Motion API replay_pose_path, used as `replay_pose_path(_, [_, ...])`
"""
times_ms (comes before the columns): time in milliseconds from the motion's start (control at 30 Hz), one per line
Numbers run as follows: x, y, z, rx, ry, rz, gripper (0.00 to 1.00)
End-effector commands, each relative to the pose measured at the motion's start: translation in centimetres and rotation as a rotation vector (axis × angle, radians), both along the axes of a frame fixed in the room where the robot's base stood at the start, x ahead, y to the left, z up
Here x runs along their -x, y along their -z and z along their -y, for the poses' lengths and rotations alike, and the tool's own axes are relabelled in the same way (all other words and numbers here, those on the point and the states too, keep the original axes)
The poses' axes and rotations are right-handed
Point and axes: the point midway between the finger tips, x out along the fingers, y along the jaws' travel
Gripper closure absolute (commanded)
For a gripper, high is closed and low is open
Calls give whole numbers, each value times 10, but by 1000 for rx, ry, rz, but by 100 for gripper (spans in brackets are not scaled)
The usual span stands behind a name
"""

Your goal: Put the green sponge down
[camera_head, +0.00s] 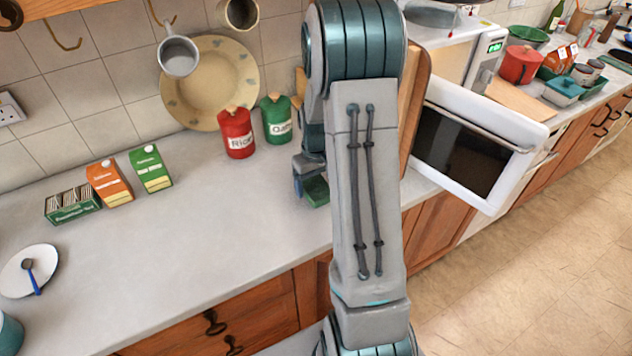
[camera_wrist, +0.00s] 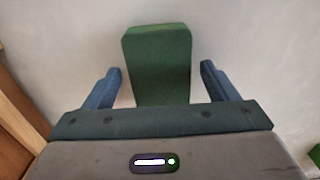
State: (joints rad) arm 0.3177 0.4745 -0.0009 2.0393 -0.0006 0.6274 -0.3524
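The green sponge (camera_wrist: 158,58) is a flat rounded block in the wrist view, between the two blue fingers of my gripper (camera_wrist: 161,68). Pale counter shows on both sides of it, so neither finger touches it. My gripper is open. In the head view the sponge (camera_head: 316,191) shows partly behind my arm, at the worktop (camera_head: 215,225), with my gripper (camera_head: 303,180) right at it. Its near end is hidden by the gripper body in the wrist view. Whether its whole underside rests on the worktop is hard to tell.
A red canister (camera_head: 237,133) and a green canister (camera_head: 276,120) stand behind the gripper. Cartons (camera_head: 109,183) and a tea box (camera_head: 72,204) are to the left. An open white microwave door (camera_head: 470,150) juts out right of my arm. The worktop's middle left is clear.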

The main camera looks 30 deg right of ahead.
Motion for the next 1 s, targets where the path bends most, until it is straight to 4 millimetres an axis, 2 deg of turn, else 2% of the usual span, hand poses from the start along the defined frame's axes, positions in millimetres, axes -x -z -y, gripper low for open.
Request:
replay_pose_path(267, [0, -2, 0, 0, 0, 0, 21])
replay_pose_path(400, [-1, -11, 0, 1, 0, 3, 21])
replay_pose_path(567, [-1, -40, 0, 3, 0, 7, 21])
replay_pose_path(800, [-1, -92, 0, 2, 0, 6, 21])
replay_pose_path(1000, [-1, -117, 0, 1, 0, 2, 21])
